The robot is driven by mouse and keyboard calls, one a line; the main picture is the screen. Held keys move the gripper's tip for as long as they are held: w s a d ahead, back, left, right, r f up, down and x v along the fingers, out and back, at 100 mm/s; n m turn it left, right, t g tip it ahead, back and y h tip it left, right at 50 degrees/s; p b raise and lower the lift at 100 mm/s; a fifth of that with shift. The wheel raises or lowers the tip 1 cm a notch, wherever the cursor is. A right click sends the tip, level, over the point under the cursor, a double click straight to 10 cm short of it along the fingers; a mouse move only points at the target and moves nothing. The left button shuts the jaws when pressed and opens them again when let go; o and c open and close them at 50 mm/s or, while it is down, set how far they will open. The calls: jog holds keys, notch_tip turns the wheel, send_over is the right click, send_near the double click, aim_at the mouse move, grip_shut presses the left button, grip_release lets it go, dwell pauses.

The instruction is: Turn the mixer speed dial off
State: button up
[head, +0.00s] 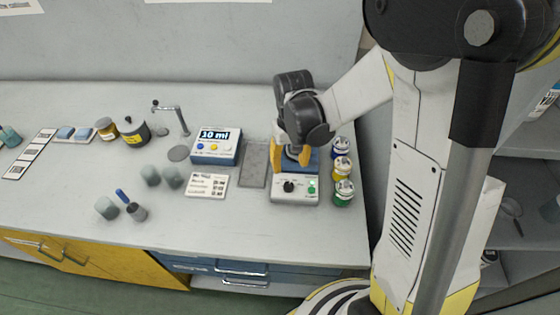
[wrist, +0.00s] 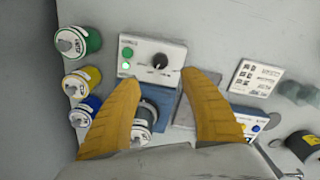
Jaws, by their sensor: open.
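The mixer (head: 296,196) is a light grey box with a blue top part, near the front right of the counter. Its black speed dial (head: 289,186) is on the front panel, beside a lit green button (head: 311,187). In the wrist view the dial (wrist: 160,61) shows a white pointer mark, and the green light (wrist: 126,65) is to its left. My gripper (head: 291,162) is over the mixer, with yellow fingers pointing down. In the wrist view my gripper (wrist: 160,80) is open and empty, fingertips on either side of the dial's line and apart from it. A jar (wrist: 146,117) shows between the fingers.
Blue, yellow and green-lidded jars (head: 342,170) stand in a row close right of the mixer. A grey pad (head: 254,163) and a blue dispenser reading 10 ml (head: 215,147) are on the left. A label card (head: 206,185) lies in front of the dispenser.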

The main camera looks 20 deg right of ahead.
aim_at(289, 185)
notch_tip(289, 185, down, 11)
jog(key=b, duration=0.3)
jog(key=shift+s+r+b, duration=0.15)
jog(key=shift+b, duration=0.25)
grip_shut()
